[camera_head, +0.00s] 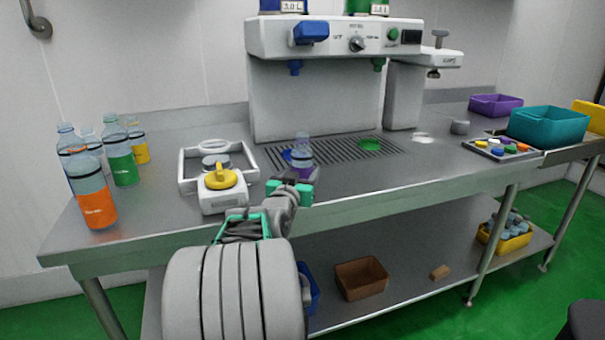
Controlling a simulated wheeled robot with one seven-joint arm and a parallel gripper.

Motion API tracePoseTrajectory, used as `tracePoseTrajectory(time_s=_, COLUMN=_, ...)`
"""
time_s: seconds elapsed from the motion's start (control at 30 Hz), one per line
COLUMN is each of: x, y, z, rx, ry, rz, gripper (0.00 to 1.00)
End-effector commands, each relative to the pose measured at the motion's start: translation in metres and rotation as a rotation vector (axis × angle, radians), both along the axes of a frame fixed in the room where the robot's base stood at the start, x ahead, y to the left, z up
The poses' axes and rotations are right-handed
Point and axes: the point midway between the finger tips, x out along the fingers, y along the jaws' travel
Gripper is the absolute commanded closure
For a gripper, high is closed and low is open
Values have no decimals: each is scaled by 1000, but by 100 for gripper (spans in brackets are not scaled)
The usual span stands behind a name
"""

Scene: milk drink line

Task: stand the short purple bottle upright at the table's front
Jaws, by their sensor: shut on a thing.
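The short purple bottle (302,158) is clear at the top with a purple lower part. It stands about upright near the table's front edge, in front of the drip grille. My gripper (293,186), with green and dark fingers, is shut on its lower part from the front. The fingers hide the bottle's base, so I cannot tell whether it touches the table (345,190).
A white device with a yellow knob (221,178) stands just left of my gripper. Several bottles, including an orange one (93,195), stand at the left end. The dispenser (315,90) is behind. The front strip to the right is clear up to the cap tray (503,150).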

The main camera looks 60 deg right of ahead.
Motion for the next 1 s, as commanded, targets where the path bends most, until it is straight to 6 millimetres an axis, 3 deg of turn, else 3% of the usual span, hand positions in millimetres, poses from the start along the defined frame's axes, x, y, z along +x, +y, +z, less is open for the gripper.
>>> tracePoseTrajectory(time_s=0.43, x=0, y=0, z=-3, rx=-1, ry=0, rz=0, gripper=92)
tracePoseTrajectory(time_s=0.47, x=0, y=0, z=-3, rx=-1, ry=0, rz=0, gripper=45)
tracePoseTrajectory(time_s=0.73, x=0, y=0, z=-4, rx=0, ry=0, rz=0, gripper=23)
tracePoseTrajectory(time_s=0.93, x=0, y=0, z=-4, rx=0, ry=0, rz=0, gripper=21)
tracePoseTrajectory(time_s=1.0, x=0, y=0, z=-4, rx=0, ry=0, rz=0, gripper=16)
